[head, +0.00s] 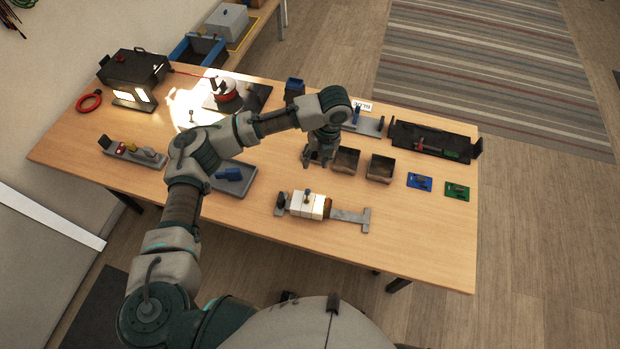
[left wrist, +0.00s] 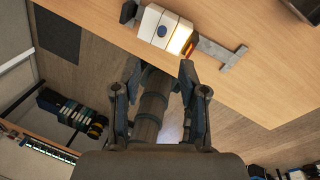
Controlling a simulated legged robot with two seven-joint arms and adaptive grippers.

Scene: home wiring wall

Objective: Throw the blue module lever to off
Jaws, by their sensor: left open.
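My left gripper (head: 320,155) points down over the table, open and empty, just left of two small bins. In the left wrist view its fingers (left wrist: 160,72) are apart with nothing between them. A grey rail near the front edge carries white modules (head: 312,206) with an upright lever (head: 307,193); they also show in the left wrist view (left wrist: 165,27), beyond the fingers. A grey plate (head: 372,127) holds a blue upright piece (head: 356,114) behind the gripper. A blue plate (head: 419,182) with a dark piece lies at right. I cannot tell which is the blue module.
A grey base with a blue block (head: 229,174) lies left of the gripper. Two open bins (head: 380,168) stand to its right. A green plate (head: 457,190) and a dark tray (head: 430,140) are at the right. Bare wood lies between the gripper and the front rail.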

